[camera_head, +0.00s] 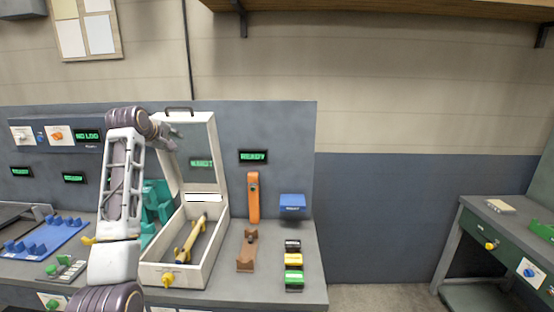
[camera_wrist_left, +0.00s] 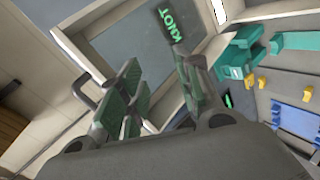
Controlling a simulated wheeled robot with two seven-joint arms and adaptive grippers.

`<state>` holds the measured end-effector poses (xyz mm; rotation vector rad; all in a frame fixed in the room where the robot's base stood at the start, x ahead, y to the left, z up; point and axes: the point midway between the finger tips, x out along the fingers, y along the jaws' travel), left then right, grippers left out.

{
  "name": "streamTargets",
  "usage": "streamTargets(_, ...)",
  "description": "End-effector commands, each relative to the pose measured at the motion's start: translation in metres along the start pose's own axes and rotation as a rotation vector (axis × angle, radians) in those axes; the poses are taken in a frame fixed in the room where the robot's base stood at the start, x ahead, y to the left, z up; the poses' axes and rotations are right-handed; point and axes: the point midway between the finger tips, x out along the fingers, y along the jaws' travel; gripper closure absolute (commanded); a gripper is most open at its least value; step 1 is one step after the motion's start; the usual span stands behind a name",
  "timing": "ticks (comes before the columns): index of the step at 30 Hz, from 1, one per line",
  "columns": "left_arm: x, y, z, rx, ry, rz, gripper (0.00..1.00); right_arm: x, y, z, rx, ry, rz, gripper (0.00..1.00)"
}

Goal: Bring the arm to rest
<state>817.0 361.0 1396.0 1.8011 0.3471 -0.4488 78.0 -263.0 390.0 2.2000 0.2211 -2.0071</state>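My left arm (camera_head: 122,180) rises from the bottom left of the head view and bends over at the top. My left gripper (camera_head: 168,138) is small and partly hidden there, in front of the raised lid of a pale box. In the left wrist view its two dark fingers with green pads (camera_wrist_left: 153,62) stand apart, with nothing seen between them. The raised lid's grey pane (camera_wrist_left: 130,38) and a green KNOT display lie beyond them. My right gripper is not in view.
The pale box (camera_head: 150,274) stands open with a yellow piece (camera_head: 190,240) inside. Teal fixtures (camera_head: 154,200) stand behind my arm. An orange upright (camera_head: 253,198), a blue box (camera_head: 292,202) and colored blocks (camera_head: 293,262) are to the right. Floor beyond is clear.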

Motion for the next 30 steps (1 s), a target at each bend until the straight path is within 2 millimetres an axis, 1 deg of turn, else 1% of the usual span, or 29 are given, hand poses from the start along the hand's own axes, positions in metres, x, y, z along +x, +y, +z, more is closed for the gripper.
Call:
streamTargets(1, 0.005, -0.014, 0.006, 0.025, -0.002, -0.016, 0.66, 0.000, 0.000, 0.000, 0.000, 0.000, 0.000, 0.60)
streamTargets(3, 0.011, -0.031, 0.014, 0.062, -0.003, -0.035, 0.66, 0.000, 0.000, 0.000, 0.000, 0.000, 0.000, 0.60)
streamTargets(14, 0.032, -0.119, 0.053, 0.248, -0.027, -0.128, 0.66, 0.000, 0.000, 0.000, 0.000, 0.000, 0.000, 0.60)
streamTargets(21, 0.037, -0.176, 0.081, 0.371, -0.056, -0.184, 0.66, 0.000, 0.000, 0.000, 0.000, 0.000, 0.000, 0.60)
streamTargets(30, 0.034, -0.247, 0.115, 0.522, -0.103, -0.250, 0.66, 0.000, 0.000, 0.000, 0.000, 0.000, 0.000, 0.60)
